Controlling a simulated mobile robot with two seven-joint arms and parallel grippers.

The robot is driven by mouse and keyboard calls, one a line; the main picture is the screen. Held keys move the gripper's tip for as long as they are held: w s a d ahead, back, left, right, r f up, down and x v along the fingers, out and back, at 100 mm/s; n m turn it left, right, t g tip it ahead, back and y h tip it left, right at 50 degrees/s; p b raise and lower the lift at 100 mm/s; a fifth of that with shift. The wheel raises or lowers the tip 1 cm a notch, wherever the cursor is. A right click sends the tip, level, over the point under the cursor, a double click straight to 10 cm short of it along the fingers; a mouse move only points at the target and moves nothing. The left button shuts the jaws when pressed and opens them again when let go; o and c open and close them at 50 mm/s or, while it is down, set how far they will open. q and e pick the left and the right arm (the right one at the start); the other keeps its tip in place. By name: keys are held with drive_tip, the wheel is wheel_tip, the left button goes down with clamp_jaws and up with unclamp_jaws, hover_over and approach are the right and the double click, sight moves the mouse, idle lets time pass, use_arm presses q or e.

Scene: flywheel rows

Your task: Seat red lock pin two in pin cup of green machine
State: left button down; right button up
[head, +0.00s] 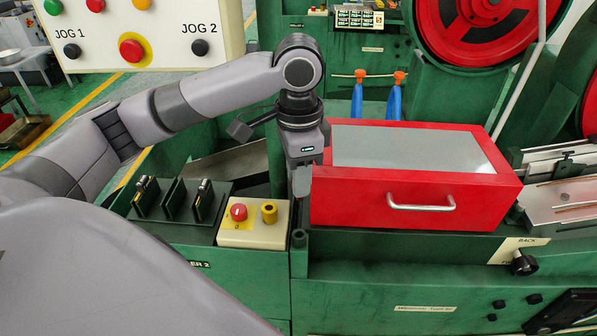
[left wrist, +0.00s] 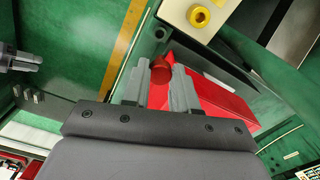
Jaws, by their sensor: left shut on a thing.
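My left gripper (head: 301,192) points down beside the left end of the red guard box, above the green machine's front ledge. In the left wrist view, my left gripper (left wrist: 158,88) is shut on a red lock pin (left wrist: 161,71), whose rounded red end shows between the fingertips. I cannot make out the pin in the head view.
The red box (head: 410,205) with a silver handle is close on the right of the gripper. A cream button box (head: 255,233) with a red button and a yellow ring is on the left. Two blue-handled tools (head: 357,98) stand behind.

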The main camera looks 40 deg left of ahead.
sight(299, 200)
use_arm(q)
drive_tip(key=shift+f, duration=3)
drive_tip(key=shift+f, duration=3.35)
drive_tip(key=c, duration=0.8)
unclamp_jaws()
drive_tip(key=shift+r, duration=3.55)
